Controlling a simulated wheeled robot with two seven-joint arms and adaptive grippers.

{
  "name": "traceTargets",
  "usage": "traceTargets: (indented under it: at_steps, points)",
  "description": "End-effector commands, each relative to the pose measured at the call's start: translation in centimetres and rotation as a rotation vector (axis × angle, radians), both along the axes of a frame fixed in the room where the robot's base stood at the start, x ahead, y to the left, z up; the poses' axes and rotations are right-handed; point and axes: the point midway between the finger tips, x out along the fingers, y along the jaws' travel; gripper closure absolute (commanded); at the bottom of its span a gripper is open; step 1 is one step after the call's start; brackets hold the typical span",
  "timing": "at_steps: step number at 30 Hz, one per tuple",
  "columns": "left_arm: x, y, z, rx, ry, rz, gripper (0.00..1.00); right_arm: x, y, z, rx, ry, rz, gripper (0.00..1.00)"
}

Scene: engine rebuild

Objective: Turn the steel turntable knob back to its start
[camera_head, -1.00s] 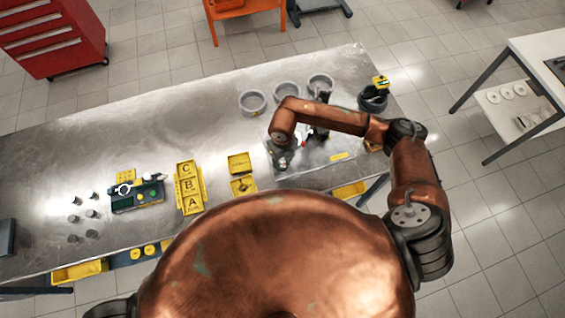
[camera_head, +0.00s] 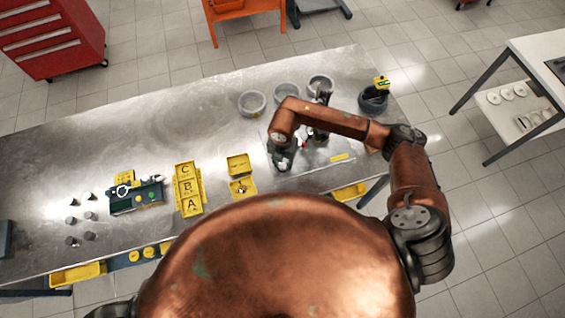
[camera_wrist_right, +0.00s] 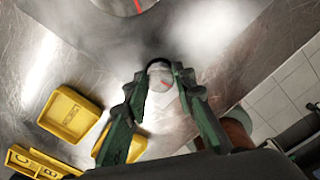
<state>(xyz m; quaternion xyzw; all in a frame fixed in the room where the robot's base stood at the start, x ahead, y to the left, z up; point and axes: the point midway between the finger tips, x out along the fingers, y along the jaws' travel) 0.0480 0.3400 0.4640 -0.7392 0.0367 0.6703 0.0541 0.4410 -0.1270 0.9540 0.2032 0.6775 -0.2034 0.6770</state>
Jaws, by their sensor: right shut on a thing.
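The steel knob (camera_wrist_right: 160,76) shows in the right wrist view as a round grey top with a short red mark. My right gripper (camera_wrist_right: 158,70) is shut on it, with one green-grey finger on each side. In the head view my right gripper (camera_head: 283,160) reaches down at the front of the turntable area, and the knob is hidden beneath it. A round plate edge with a red line (camera_wrist_right: 137,5) shows at the top of the wrist view. My left gripper is not in view.
Yellow trays (camera_head: 238,163) lie left of my right gripper, with trays marked A, B, C (camera_head: 188,188) further left. Grey rings (camera_head: 252,103) stand behind. A dark green block (camera_head: 136,197) and several small cylinders (camera_head: 72,220) are at the left.

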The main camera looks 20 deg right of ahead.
Motion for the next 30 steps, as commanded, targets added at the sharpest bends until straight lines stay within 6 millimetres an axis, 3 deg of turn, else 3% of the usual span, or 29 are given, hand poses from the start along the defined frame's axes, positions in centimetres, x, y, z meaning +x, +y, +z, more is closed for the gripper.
traceTargets:
  at_steps: [12,27,28,30]
  points:
    - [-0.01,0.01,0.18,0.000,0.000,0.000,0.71,0.16,-0.05,0.11,0.000,-0.004,-0.168,1.00]
    - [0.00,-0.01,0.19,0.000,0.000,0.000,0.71,0.17,-0.07,0.12,0.000,-0.004,-0.185,1.00]
    - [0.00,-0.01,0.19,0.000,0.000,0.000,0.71,0.17,-0.07,0.12,0.000,-0.004,-0.185,0.75]
    - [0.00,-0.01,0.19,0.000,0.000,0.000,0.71,0.16,-0.06,0.11,0.000,-0.004,-0.185,0.71]
